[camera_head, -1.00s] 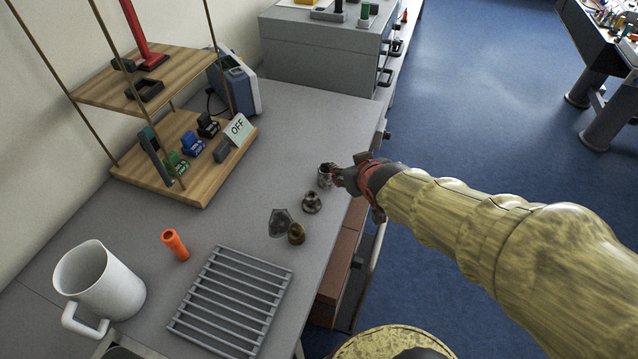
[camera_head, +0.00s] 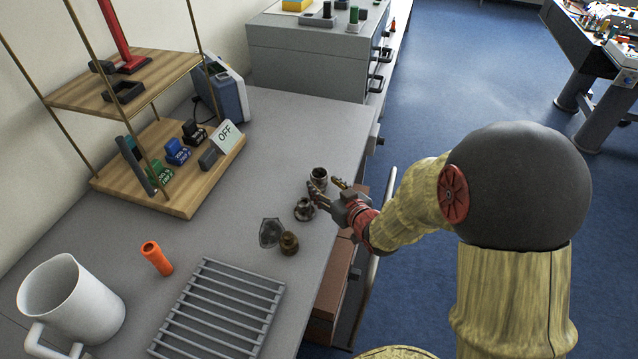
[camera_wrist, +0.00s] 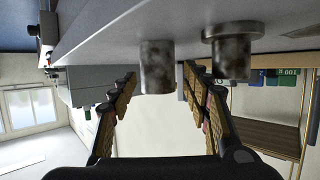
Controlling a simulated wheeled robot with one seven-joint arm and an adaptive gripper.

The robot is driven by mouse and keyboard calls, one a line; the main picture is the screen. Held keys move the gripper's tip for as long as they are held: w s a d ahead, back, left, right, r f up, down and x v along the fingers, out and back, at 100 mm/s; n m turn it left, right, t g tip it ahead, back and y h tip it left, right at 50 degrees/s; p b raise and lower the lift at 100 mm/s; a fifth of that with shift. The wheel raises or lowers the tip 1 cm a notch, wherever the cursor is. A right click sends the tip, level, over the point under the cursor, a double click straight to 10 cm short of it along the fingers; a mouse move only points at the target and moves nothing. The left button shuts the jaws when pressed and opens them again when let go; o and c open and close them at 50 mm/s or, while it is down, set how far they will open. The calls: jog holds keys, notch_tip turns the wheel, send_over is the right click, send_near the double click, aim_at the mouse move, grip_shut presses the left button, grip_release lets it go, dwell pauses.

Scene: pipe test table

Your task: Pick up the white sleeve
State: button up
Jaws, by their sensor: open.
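No plainly white sleeve shows; a short mottled grey cylindrical sleeve (camera_head: 319,175) stands upright near the table's right edge. It also shows in the wrist view (camera_wrist: 157,68), where the table appears at the top. My gripper (camera_head: 323,186) is open and empty, its fingers pointing at the sleeve from the right edge side. In the wrist view my gripper (camera_wrist: 158,76) has one fingertip on each side of the sleeve, with gaps visible. Whether the sleeve lies fully between the fingers in depth I cannot tell.
A flanged metal fitting (camera_head: 304,209) stands close to the sleeve; it also shows in the wrist view (camera_wrist: 232,52). The table behind the sleeve is clear.

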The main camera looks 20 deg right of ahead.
aim_at(323, 183)
jog(key=b+x, duration=0.1)
jog(key=x, duration=0.2)
jog(key=shift+w+f+b, duration=0.25)
jog(key=shift+w+b, duration=0.05)
jog(key=shift+w, duration=0.6)
jog(key=shift+c, duration=0.2)
jog(key=c, duration=0.9)
